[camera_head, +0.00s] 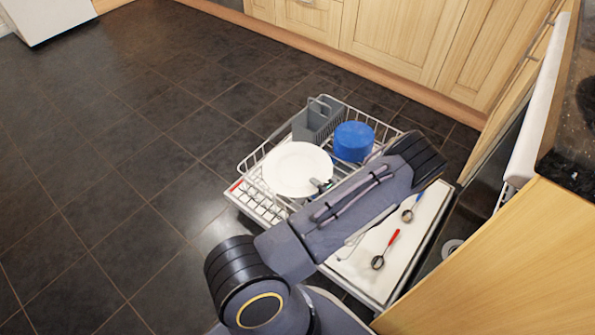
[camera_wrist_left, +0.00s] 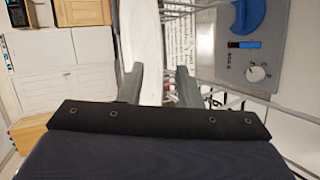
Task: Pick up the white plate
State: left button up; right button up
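The white plate (camera_head: 297,169) rests in the pulled-out dishwasher rack, its round face showing in the head view. In the left wrist view the plate (camera_wrist_left: 146,40) shows as a narrow white shape rising past the fingers. My left gripper (camera_head: 322,187) is at the plate's lower right rim, partly hidden by my arm. In the left wrist view the fingers of my left gripper (camera_wrist_left: 158,88) are apart, with part of the plate showing in the gap. Whether they touch it I cannot tell. My right gripper is not in view.
The wire rack (camera_head: 245,165) also holds a blue bowl (camera_head: 353,140) and a grey cutlery basket (camera_head: 317,120). The open dishwasher door (camera_head: 365,268) bears a red-handled spoon (camera_head: 389,243) and a blue-handled spoon (camera_head: 412,209). Wooden cabinets (camera_head: 405,40) stand behind. Dark floor (camera_head: 110,150) is clear at left.

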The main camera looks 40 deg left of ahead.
pick_arm(q)
jog(key=shift+c, duration=0.2)
grip_shut()
jog(key=shift+r, duration=0.15)
